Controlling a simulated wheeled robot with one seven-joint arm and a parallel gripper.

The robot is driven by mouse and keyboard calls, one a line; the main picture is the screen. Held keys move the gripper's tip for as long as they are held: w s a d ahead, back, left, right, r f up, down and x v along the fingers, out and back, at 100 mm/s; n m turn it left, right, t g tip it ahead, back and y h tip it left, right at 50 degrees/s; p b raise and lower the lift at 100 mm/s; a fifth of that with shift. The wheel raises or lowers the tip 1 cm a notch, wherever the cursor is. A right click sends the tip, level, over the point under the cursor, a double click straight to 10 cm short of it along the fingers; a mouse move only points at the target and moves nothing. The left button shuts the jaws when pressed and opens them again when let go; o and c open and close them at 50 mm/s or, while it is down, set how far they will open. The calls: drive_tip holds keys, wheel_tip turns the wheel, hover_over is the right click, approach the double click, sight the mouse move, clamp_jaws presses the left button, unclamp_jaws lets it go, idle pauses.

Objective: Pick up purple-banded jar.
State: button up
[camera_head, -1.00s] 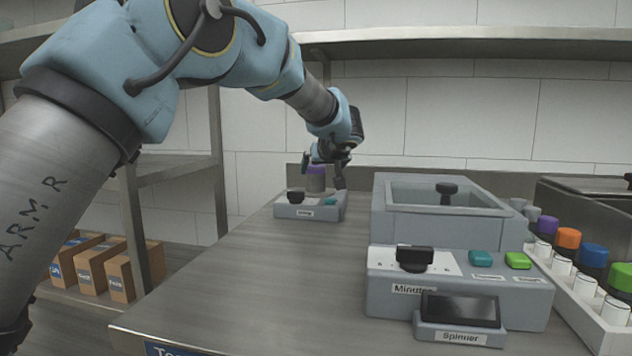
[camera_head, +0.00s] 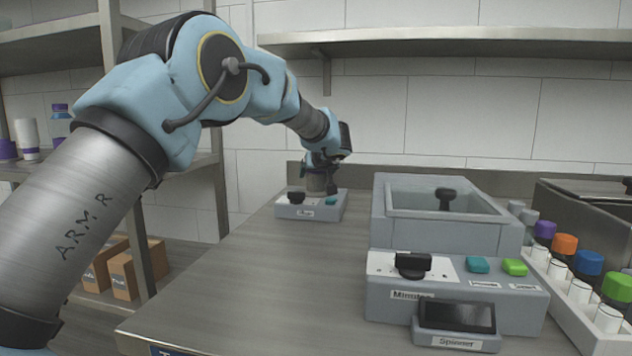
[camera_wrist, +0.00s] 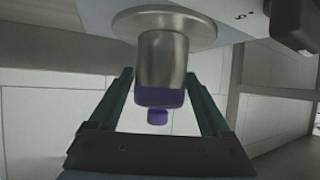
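The purple-banded jar (camera_wrist: 163,65) is a metallic grey cylinder with a purple band and a small purple knob, seen inverted in the wrist view. It stands on a round metal plate (camera_wrist: 162,29) of a small grey device. In the head view, the jar's grey body (camera_head: 316,183) shows partly at the back of that device (camera_head: 311,207), and its purple top is hidden by my gripper. My gripper (camera_wrist: 160,78) is open, with a finger on each side of the jar and the tips close to its sides. Contact cannot be told. It also shows in the head view (camera_head: 322,182).
A grey basin (camera_head: 440,225) stands right of the device. A control box (camera_head: 455,290) and a spinner display (camera_head: 457,325) are in front. A white rack (camera_head: 575,300) holds several colour-capped vials at the right. The left counter is clear. Shelving stands at the far left.

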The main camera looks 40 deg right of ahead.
drive_tip(key=c, duration=1.2)
